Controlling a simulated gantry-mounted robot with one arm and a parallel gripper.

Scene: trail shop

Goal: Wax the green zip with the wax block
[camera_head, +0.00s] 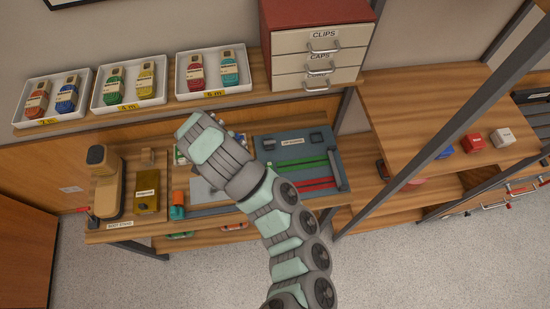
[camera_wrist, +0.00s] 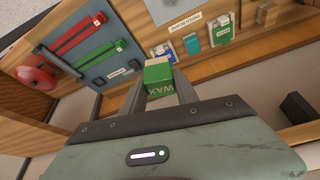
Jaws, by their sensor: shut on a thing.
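My gripper (camera_wrist: 162,86) is shut on the wax block (camera_wrist: 159,74) in the wrist view. The block is green with a pale end and the word WAX on it. In the head view my arm covers the fingers and the block. The green zip (camera_wrist: 104,54) lies on a grey-blue mat (camera_wrist: 125,28), beside a red zip (camera_wrist: 77,37). In the head view the green zip (camera_head: 302,165) lies on the bench just right of my wrist. The block appears apart from the zip.
Trays (camera_head: 212,89) of coloured cord bundles line the shelf behind. A drawer cabinet (camera_head: 317,45) stands at the back. Small items (camera_wrist: 193,43) sit beside the mat.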

